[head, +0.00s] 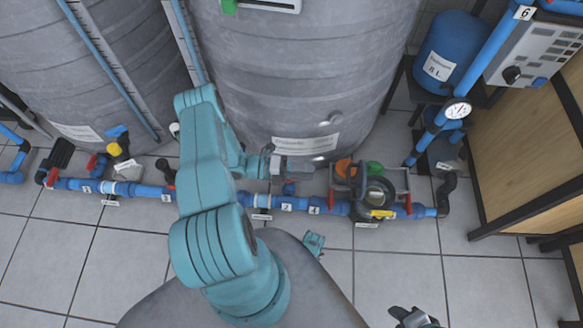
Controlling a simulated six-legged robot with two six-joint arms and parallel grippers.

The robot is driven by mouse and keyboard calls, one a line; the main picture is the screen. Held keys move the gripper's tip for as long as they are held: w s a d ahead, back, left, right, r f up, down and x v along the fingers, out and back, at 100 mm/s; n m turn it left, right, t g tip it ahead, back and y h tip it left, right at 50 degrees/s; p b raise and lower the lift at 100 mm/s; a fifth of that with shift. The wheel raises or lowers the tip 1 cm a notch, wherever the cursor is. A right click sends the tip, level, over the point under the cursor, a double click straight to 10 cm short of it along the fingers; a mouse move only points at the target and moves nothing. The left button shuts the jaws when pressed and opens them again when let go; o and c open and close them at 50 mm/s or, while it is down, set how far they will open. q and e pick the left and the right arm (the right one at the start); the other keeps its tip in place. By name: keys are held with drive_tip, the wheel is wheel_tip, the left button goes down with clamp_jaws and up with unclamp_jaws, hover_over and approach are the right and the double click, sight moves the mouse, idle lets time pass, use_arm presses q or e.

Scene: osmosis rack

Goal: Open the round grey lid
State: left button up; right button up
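A round piece with a dark rim and grey middle (376,195) sits in the pump-like unit on the blue pipe, right of centre in the head view. It looks like the round grey lid, but I cannot tell for certain. My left gripper (311,168) reaches in at the end of the teal arm, in front of the big grey tank. It is left of the round piece and apart from it in the picture; its finger gap is too small to make out. My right gripper (415,318) shows only partly at the bottom edge, well below the pipe.
Blue pipe (330,207) with numbered valves runs across the floor. Orange (343,167) and green (374,168) parts and red-ended handles crowd the round piece. A large grey tank (300,75) stands behind. A wooden cabinet (530,150) stands right.

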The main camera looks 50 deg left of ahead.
use_arm(q)
drive_tip(key=v, duration=0.4)
idle(0.4)
